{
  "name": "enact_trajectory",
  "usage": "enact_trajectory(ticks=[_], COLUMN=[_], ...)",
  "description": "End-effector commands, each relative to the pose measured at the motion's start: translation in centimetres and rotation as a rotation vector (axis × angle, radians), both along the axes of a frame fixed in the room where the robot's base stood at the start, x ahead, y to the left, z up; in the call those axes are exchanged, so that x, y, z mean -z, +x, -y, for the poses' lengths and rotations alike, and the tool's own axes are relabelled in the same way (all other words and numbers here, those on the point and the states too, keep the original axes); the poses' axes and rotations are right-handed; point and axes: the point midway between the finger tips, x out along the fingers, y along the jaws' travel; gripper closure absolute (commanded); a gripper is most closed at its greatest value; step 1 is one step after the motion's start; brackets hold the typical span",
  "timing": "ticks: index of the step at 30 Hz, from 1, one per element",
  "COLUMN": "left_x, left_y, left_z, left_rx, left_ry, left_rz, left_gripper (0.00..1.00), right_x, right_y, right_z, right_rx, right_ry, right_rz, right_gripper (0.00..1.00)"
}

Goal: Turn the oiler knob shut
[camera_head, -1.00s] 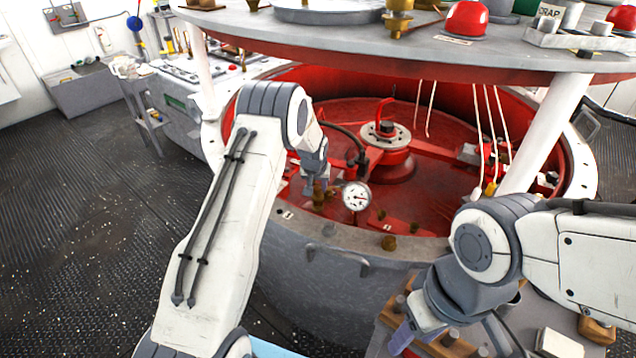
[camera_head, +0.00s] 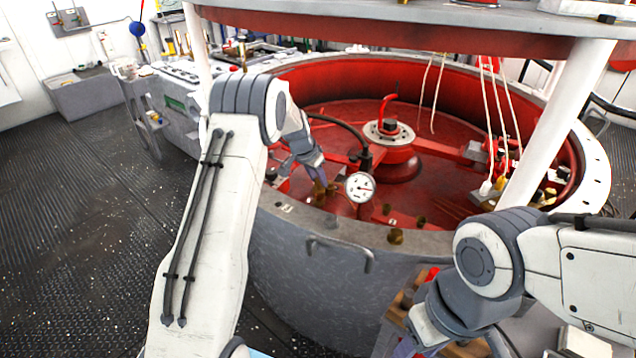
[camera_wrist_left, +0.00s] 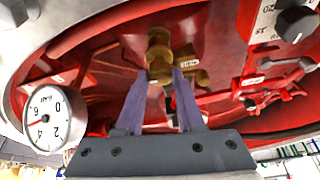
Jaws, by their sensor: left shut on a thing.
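The brass oiler knob (camera_wrist_left: 159,52) shows in the left wrist view between the tips of my left gripper (camera_wrist_left: 163,74), whose purple fingers are shut on it. Other brass parts of the fitting show beside and behind the fingertips. In the head view my left gripper (camera_head: 319,180) reaches down inside the red-lined tub to the brass fitting (camera_head: 320,195), left of the gauge; the knob is mostly hidden by the fingers there. My right gripper (camera_head: 405,348) is at the bottom edge, partly cut off, and its opening cannot be told.
A white dial gauge (camera_head: 360,187) stands close to the right of the left fingers, and it shows in the wrist view (camera_wrist_left: 48,118). The grey tub rim (camera_head: 330,226) runs in front. A white post (camera_head: 560,125) and hanging ropes (camera_head: 492,110) are at the right.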

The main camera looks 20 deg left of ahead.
Motion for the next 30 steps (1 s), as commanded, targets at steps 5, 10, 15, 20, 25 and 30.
enact_trajectory(ticks=[5,10,15,20,25,30], left_x=[0.0,0.0,0.0,0.0,-0.2,-2.2], left_y=[-0.1,-0.1,-0.1,0.0,-0.1,-0.8], left_z=[0.0,0.0,0.0,0.0,0.0,-0.4], left_rx=[0.009,0.009,0.008,0.006,0.006,0.005], left_ry=[0.001,0.001,0.001,0.001,0.001,0.001], left_rz=[-0.002,-0.003,-0.002,-0.002,0.000,0.003], left_gripper=[1.00,1.00,0.33,0.33,0.33,0.33], right_x=[0.1,0.1,0.1,0.1,0.1,0.6], right_y=[0.0,0.0,0.0,0.0,0.0,0.0], right_z=[0.0,0.0,0.0,0.0,0.0,0.0], right_rx=[0.000,0.000,0.000,0.000,0.000,0.000], right_ry=[0.000,0.000,0.000,0.000,0.000,0.000], right_rz=[0.000,0.000,0.000,0.000,0.000,0.000], right_gripper=[0.50,0.50,0.50,0.50,0.50,0.50])
